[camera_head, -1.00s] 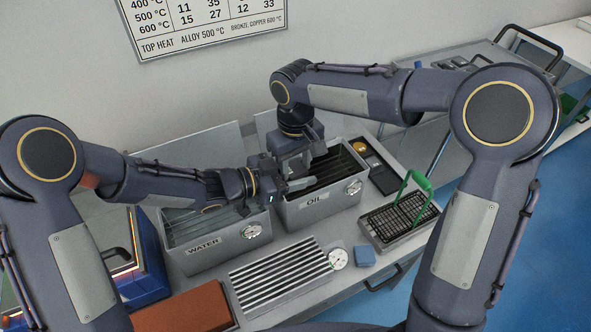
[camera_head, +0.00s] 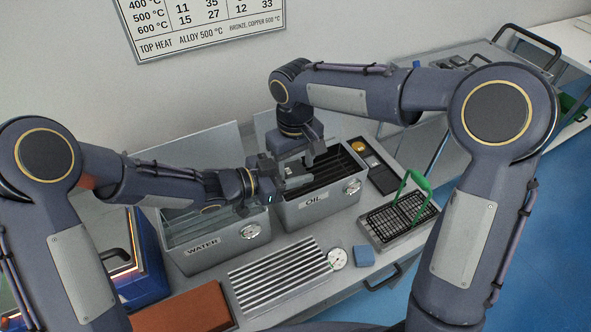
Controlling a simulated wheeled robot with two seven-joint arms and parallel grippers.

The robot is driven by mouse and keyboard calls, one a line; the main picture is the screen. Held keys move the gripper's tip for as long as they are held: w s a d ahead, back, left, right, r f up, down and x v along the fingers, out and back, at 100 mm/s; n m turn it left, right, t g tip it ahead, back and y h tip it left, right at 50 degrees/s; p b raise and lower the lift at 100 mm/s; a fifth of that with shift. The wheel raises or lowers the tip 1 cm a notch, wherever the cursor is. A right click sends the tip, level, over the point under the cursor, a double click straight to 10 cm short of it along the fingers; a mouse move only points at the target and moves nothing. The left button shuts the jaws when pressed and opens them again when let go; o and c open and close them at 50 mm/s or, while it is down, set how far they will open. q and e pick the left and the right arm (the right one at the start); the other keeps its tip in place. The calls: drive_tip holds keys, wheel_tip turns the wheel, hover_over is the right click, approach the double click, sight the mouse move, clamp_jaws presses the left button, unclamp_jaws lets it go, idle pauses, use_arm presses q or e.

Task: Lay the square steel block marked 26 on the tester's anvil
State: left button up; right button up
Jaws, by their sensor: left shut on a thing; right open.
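My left gripper (camera_head: 295,181) is over the near left edge of the oil tank. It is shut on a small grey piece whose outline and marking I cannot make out. My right gripper (camera_head: 315,150) is open, pointing down above the oil tank, close behind and above the left one. No block marked 26 can be read in this view. No tester or anvil can be made out.
The oil tank (camera_head: 319,212) and the water tank (camera_head: 207,261) stand side by side. In front lie a ribbed rack (camera_head: 280,277), a round dial (camera_head: 337,258) and a blue block (camera_head: 364,256). A green-handled basket (camera_head: 398,222) stands right. A brown slab (camera_head: 185,308) lies front left.

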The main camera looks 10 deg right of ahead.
sight(294, 169)
wheel_tip(294, 169, up, 11)
drive_tip(key=s+d+r+m, duration=0.1)
drive_tip(key=s+d+r, duration=0.1)
drive_tip(key=s+d, duration=0.3)
drive_tip(key=s+d+f+m+t+y, duration=0.2)
drive_tip(key=s+f, duration=0.3)
drive_tip(key=s, duration=0.4)
drive_tip(key=s+d+f+m+t+y, duration=0.1)
drive_tip(key=s+d+f+m+t, duration=0.2)
drive_tip(key=s, duration=0.6)
wheel_tip(294, 169, down, 2)
drive_tip(key=shift+s+d+t+y, duration=0.2)
drive_tip(key=shift+d+t+y, duration=0.15)
drive_tip(key=shift+d, duration=0.4)
